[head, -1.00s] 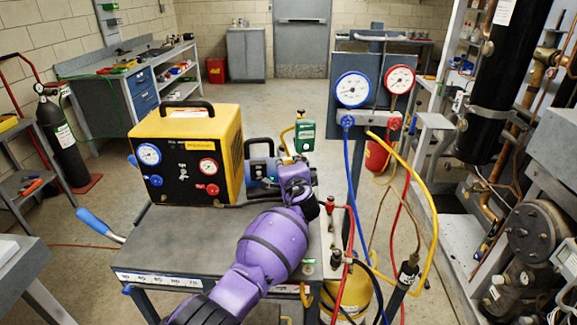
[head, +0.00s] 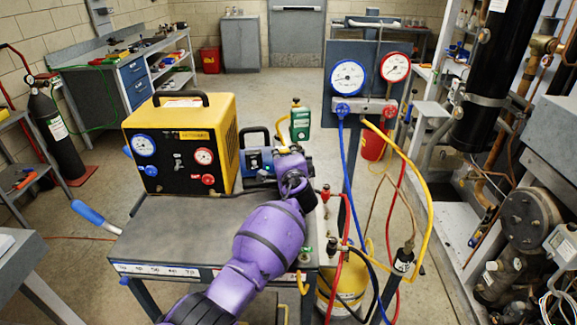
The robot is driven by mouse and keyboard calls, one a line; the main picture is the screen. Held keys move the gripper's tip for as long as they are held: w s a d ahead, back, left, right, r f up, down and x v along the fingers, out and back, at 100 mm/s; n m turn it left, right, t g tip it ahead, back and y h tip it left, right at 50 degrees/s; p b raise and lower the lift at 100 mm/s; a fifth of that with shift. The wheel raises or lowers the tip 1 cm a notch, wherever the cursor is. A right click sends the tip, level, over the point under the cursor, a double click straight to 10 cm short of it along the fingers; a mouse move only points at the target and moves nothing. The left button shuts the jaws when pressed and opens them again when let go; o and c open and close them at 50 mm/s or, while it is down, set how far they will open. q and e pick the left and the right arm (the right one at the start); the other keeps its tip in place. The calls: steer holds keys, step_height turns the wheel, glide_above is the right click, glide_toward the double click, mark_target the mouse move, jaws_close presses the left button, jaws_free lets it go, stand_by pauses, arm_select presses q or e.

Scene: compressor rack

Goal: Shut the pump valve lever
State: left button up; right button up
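The vacuum pump (head: 258,162), blue and black with a black carry handle, stands on the grey cart beside the yellow recovery unit. I cannot make out its valve lever; my arm covers part of the pump's right side. My purple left arm reaches up over the cart, and its dark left gripper (head: 305,196) is just right of the pump, near the cart's right edge. Its fingers are mostly hidden behind my wrist, so I cannot see if they are open or what they touch. My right gripper is out of view.
The yellow recovery unit (head: 180,145) stands left of the pump, a green bottle (head: 300,122) behind it. A red-topped fitting (head: 325,192) is close right of my gripper. Gauges (head: 348,77) and blue, red and yellow hoses hang at right. The cart top (head: 180,230) is clear in front.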

arm_select(q)
steer(key=v, duration=1)
steer(key=shift+s, duration=0.35)
steer(key=shift+r, duration=0.15)
steer(key=shift+c, duration=0.3)
